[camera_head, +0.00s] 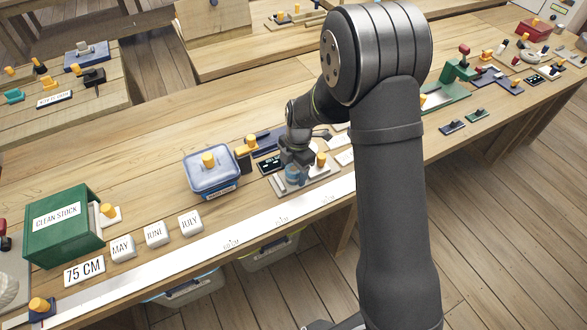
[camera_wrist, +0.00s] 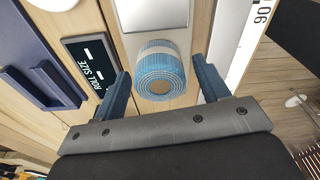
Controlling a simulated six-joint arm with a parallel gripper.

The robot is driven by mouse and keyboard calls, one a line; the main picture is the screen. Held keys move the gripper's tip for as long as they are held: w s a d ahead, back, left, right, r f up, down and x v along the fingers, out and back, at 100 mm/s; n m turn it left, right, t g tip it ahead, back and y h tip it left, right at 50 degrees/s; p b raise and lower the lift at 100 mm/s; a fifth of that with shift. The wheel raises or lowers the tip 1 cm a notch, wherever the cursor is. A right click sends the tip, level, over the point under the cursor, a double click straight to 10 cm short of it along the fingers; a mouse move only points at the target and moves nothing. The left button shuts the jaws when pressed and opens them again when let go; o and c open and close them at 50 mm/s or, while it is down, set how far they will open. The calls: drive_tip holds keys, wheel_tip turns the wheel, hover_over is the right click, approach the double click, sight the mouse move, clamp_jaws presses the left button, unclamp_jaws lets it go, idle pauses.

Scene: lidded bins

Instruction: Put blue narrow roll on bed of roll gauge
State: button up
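The blue narrow roll (camera_wrist: 150,88) is a coiled band with a pale stripe and a brown core, seen end-on in the wrist view. My gripper (camera_wrist: 161,67) has its two blue fingers apart, one on each side of the roll, with a small gap visible at each side. In the head view my gripper (camera_head: 294,168) points down over a grey base (camera_head: 318,187) with an orange knob (camera_head: 321,158), which looks like the roll gauge. A dark "ROLL SIZE" sign (camera_wrist: 92,64) lies left of the roll. I cannot tell whether the roll touches the gauge bed.
A blue-lidded bin (camera_head: 212,180) stands left of my gripper. A green "CLEAN STOCK" box (camera_head: 63,228) and white month blocks (camera_head: 156,235) are farther left. A long white measuring strip (camera_head: 240,236) runs along the bench's front edge. Bare bench lies behind the bin.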

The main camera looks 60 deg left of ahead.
sight(293, 169)
wheel_tip(293, 169, up, 12)
drive_tip(key=w, duration=0.1)
drive_tip(key=shift+w, duration=0.2)
idle(0.3)
drive_tip(key=shift+a, duration=0.1)
drive_tip(key=f, duration=0.4)
drive_tip(key=s+f, duration=0.1)
drive_tip(key=f, duration=0.7)
drive_tip(key=shift+s, duration=0.2)
wheel_tip(293, 169, up, 3)
drive_tip(key=shift+f, duration=0.2)
drive_tip(key=shift+r, duration=0.55)
drive_tip(key=shift+f, duration=0.15)
